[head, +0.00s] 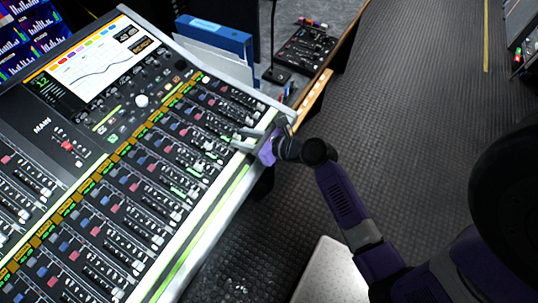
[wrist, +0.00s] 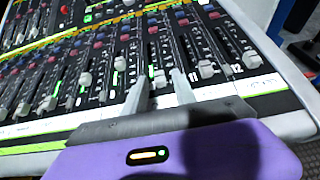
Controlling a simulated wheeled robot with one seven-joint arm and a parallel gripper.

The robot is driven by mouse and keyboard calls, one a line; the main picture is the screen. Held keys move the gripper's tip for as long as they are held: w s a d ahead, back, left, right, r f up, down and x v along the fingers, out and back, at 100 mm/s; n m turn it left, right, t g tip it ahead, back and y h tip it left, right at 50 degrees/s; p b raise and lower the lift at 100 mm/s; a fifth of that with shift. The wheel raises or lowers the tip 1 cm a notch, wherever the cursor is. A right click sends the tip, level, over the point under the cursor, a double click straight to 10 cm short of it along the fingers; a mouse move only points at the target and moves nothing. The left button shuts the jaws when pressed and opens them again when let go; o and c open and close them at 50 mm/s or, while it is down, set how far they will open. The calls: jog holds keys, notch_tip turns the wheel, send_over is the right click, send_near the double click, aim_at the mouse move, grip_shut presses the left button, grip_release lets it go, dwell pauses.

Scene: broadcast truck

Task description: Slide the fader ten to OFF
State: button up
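The mixing console (head: 170,262) carries a bank of vertical fader slots. My gripper (head: 248,139) is over the right part of this bank, at the front edge. In the wrist view my gripper (wrist: 161,88) has its two grey fingers apart, pointing up the slots. A pale fader cap (wrist: 159,77) shows in the gap between the fingertips, near the low end of its slot. I see no clear contact. To its right are another fader cap (wrist: 207,69) and the end fader cap (wrist: 252,60), near a printed 12. The number of the fader between my fingers is not readable.
More fader caps stand close on the left, one (wrist: 85,79) among several at differing heights. A screen (head: 88,62) is at the console's back. Blue and white binders (head: 215,38) stand behind its right end. Open floor (head: 405,105) lies to the right.

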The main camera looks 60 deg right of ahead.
aim_at(233, 135)
jog(key=w, duration=0.1)
jog(key=w+b, duration=0.1)
jog(key=w, duration=0.1)
jog(key=shift+w+r, duration=0.2)
jog(key=shift+w, duration=0.05)
jog(key=shift+w+r, duration=0.1)
jog(key=shift+r, duration=0.05)
jog(key=v, duration=0.7)
jog(key=shift+s+r, duration=0.1)
jog(key=shift+s, duration=0.15)
jog(key=shift+d+r+n, duration=0.15)
jog(key=shift+d+n, duration=0.05)
jog(key=shift+n, duration=0.2)
jog(key=d+n, duration=0.1)
jog(key=d+r+n+h, duration=0.2)
jog(key=n, duration=0.1)
jog(key=shift+w+d+t, duration=0.1)
jog(key=shift+d+t, duration=0.05)
jog(key=shift+t, duration=0.15)
jog(key=shift+s+d+r+n+h, duration=0.2)
jog(key=shift+s+d+n+h, duration=0.2)
jog(key=shift+n+h, duration=0.45)
jog(key=s+a+r+n+t+y+b, duration=0.2)
jog(key=s+a+n+b, duration=0.3)
jog(key=s+a+n, duration=1.4)
jog(key=shift+s+a+r+n+b, duration=0.4)
jog(key=shift+a+n, duration=0.65)
jog(key=shift+n, duration=3.8)
